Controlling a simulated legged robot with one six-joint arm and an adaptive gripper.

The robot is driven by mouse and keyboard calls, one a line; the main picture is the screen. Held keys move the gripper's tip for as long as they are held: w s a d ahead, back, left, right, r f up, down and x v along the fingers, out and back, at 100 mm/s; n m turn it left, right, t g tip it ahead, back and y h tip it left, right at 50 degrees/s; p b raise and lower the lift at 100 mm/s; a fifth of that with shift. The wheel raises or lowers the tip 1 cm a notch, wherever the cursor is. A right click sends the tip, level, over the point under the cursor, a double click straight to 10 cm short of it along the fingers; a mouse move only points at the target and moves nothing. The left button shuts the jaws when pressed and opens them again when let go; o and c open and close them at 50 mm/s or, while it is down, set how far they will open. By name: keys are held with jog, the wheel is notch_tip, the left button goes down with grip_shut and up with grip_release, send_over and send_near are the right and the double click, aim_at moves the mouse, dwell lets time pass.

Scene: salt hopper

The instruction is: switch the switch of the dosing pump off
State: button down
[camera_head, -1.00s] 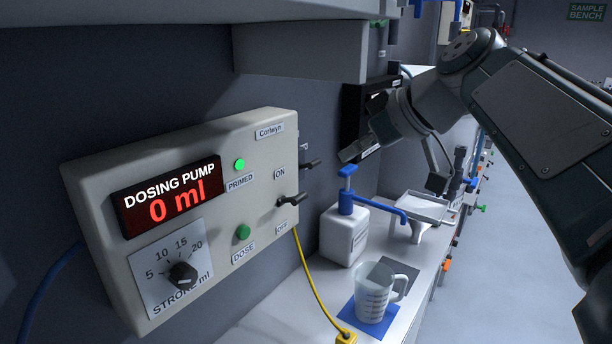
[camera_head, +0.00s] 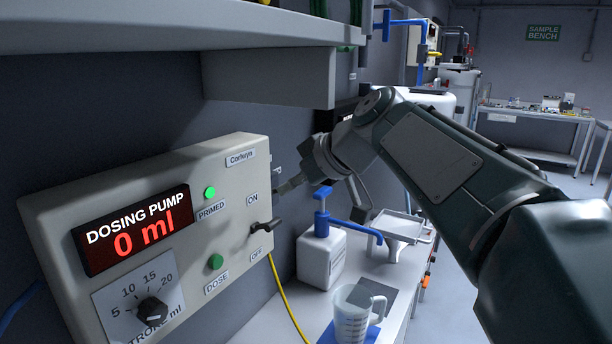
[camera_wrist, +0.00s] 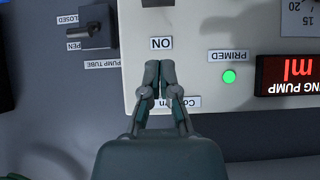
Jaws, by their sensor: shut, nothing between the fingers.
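The dosing pump (camera_head: 115,190) is a pale box on the left wall, its red display reading 0 ml. Its switch (camera_head: 265,226) is a dark lever sticking out from the panel's right side, between the ON label (camera_head: 252,199) and the OFF label (camera_head: 257,254). Which way the lever is thrown is hard to tell. My gripper (camera_head: 281,189) is shut and empty, above the lever near the ON label. In the wrist view, which is upside down, the shut fingertips (camera_wrist: 159,66) lie just beside the ON label; the switch (camera_wrist: 157,3) is cut by the top edge.
A pump-tube valve handle (camera_wrist: 96,28) with OPEN and CLOSED labels is beside the pump. A white bottle with a blue pump head (camera_head: 320,258) and a measuring jug (camera_head: 352,318) stand on the bench below. A shelf (camera_head: 150,32) overhangs the pump. A yellow cable (camera_head: 287,305) hangs below.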

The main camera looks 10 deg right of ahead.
aim_at(277, 226)
jog(key=f, duration=0.1)
jog(key=w+a+f, duration=0.1)
jog(key=f, duration=0.1)
jog(key=a+f, duration=0.1)
jog(key=f, duration=0.1)
jog(key=shift+w+f, duration=0.2)
jog(key=shift+f, duration=0.05)
jog(key=shift+s+d+f+t+y, duration=0.2)
jog(key=shift+d+f+t+y, duration=0.1)
jog(key=shift+f+t+y, duration=0.25)
dwell(0.4)
jog(key=shift+s+d+f+t+y, duration=0.25)
jog(key=shift+f+t+y, duration=0.2)
jog(key=shift+y, duration=0.2)
jog(key=shift+s+d+f, duration=0.1)
jog(key=shift+f, duration=1.05)
jog(key=shift+d+f, duration=0.1)
jog(key=shift+f, duration=1.15)
dwell(0.4)
